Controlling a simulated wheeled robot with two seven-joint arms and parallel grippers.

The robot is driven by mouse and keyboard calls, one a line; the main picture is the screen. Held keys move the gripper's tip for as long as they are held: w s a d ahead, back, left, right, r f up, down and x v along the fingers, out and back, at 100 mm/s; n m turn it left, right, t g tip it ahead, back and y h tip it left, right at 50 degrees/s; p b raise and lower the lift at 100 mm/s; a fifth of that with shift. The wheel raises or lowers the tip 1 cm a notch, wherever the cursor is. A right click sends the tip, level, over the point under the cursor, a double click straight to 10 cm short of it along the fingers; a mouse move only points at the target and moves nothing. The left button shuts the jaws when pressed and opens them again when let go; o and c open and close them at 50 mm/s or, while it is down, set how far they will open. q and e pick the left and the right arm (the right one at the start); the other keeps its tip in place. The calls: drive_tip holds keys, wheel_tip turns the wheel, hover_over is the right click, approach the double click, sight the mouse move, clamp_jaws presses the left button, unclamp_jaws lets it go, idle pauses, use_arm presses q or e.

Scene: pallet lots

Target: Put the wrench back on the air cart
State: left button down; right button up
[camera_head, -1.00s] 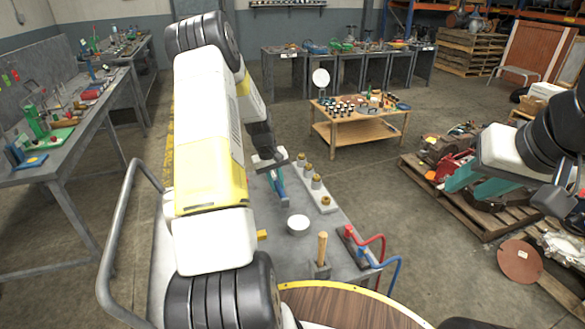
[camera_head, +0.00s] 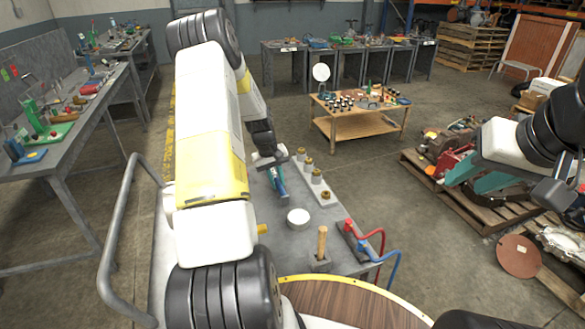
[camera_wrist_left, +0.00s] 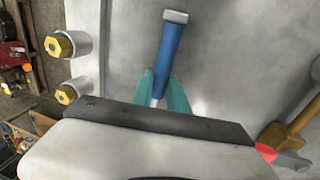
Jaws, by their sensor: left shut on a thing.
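The wrench shows as a blue handle with a grey end in the left wrist view (camera_wrist_left: 168,48). My left gripper (camera_wrist_left: 160,85) has its teal fingers shut around the handle. In the head view the same gripper (camera_head: 277,178) and the blue wrench (camera_head: 281,189) are over the grey top of the air cart (camera_head: 255,205). The handle points toward the white cup; whether it touches the cart top I cannot tell. The wrench's other end is hidden by the gripper.
On the cart, a strip with several brass-topped fittings (camera_head: 316,178) stands right of the wrench. A white cup (camera_head: 298,217), a wooden-handled tool (camera_head: 322,243) and red and blue hoses (camera_head: 375,240) are nearer me. A rail (camera_head: 114,220) edges the left side.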

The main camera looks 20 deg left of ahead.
use_arm(q)
drive_tip(key=shift+f, duration=0.15)
drive_tip(key=c, duration=1.2)
unclamp_jaws()
drive_tip(key=s+d+r+m+t, duration=0.1)
drive_tip(key=s+d+r, duration=0.2)
drive_tip(key=r, duration=0.6)
drive_tip(key=s+d+r+m, duration=0.2)
drive_tip(key=s+d+r, duration=0.15)
drive_tip(key=r, duration=0.55)
drive_tip(key=s+d+r+m+t, duration=0.15)
drive_tip(key=s+r, duration=0.25)
drive_tip(key=r, duration=0.5)
drive_tip(key=s+d+r+m+t, duration=0.1)
drive_tip(key=s+d+r, duration=0.2)
drive_tip(key=s, duration=0.6)
drive_tip(key=s+d+r+m+t, duration=0.1)
drive_tip(key=s+d+r+m, duration=0.1)
drive_tip(key=s+d, duration=0.3)
drive_tip(key=s+r, duration=0.1)
drive_tip(key=s, duration=0.3)
drive_tip(key=shift+s+d+r, duration=0.2)
drive_tip(key=shift+s+r, duration=0.05)
drive_tip(key=shift+s, duration=0.15)
